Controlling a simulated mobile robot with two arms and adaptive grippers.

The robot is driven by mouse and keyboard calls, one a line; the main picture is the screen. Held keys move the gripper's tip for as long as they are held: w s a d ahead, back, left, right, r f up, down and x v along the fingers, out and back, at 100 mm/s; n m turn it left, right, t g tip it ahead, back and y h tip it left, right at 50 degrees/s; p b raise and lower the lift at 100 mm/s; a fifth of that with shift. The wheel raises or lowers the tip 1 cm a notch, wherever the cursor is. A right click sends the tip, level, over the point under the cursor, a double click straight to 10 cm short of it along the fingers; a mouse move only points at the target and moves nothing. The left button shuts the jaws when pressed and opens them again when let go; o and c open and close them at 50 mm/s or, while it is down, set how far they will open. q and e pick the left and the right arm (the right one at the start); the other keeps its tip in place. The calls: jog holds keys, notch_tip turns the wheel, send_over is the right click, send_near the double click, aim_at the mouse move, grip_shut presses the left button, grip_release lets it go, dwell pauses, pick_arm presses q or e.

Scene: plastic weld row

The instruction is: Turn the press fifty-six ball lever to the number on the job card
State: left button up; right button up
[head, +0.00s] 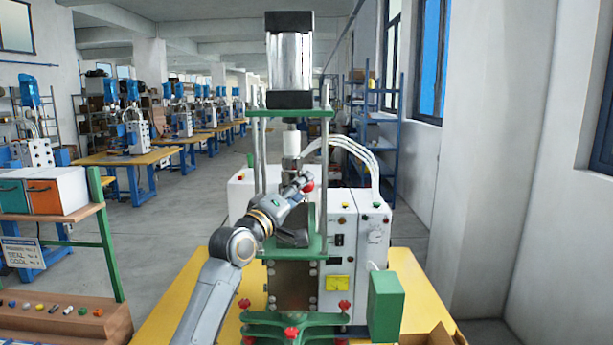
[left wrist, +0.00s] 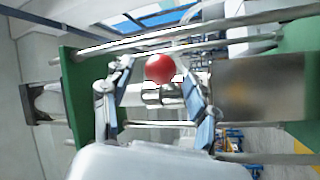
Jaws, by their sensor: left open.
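The press (head: 292,275) stands in the middle of the head view, with green plates, steel columns and a black-and-silver cylinder on top. The lever's red ball (head: 308,187) shows at the tip of my left gripper (head: 298,184). In the left wrist view the red ball (left wrist: 160,68) lies between the two spread fingertips, with a gap visible to at least one finger. I cannot tell whether either finger touches it. The lever's rod and any scale of numbers are hidden. A card (head: 22,253) with small text hangs at the left; "SEAL" and "COOL" are legible, its numbers are not.
White control boxes (head: 372,245) with hoses stand right of the press, and a green box (head: 385,306) is in front of them. The yellow table (head: 165,310) carries the press. A rack with bins (head: 57,190) is at the left. The aisle floor (head: 190,225) is clear.

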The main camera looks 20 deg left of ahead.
pick_arm(q)
jog(key=shift+p+x, duration=0.4)
jog(key=shift+x, duration=1.1)
grip_shut()
